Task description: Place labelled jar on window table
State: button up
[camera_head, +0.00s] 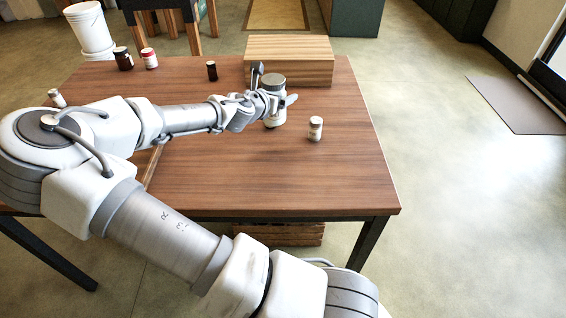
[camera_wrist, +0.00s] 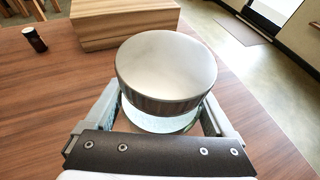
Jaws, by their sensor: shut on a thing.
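A jar with a wide grey metal lid (camera_head: 273,79) and a pale body is between the fingers of my gripper (camera_head: 277,98), near the back right part of the brown wooden table (camera_head: 225,180). My gripper is shut on this jar. In the wrist view the round lid (camera_wrist: 168,66) fills the middle, with a finger of my gripper (camera_wrist: 160,118) on each side of the body. The jar looks upright. Its label is mostly hidden, and I cannot tell whether its base touches the table.
A small white jar (camera_head: 315,129) stands to the right of the held jar. A wooden box (camera_head: 290,62) is behind it. Small dark bottles (camera_head: 212,71) (camera_head: 123,59) and a red-capped jar (camera_head: 150,59) stand at the back left. White buckets (camera_head: 90,30) are beyond. The table's front right is clear.

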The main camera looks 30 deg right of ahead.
jog(key=shift+s+d+r+m+g, duration=0.15)
jog(key=shift+s+d+m+g, duration=0.15)
jog(key=shift+d, duration=0.2)
jog(key=shift+s+a, duration=0.1)
jog(key=shift+s+a+f+b, duration=0.2)
jog(key=shift+a+f+b, duration=0.5)
jog(key=shift+a+f, duration=1.15)
jog(key=shift+s+a+f+b, duration=0.25)
jog(key=shift+a+f+b, duration=0.5)
jog(key=shift+a+f, duration=1.05)
jog(key=shift+s+a+f+b, duration=0.2)
jog(key=shift+a+f+b, duration=0.5)
jog(key=shift+a+f, duration=1.15)
jog(key=o, duration=1.5)
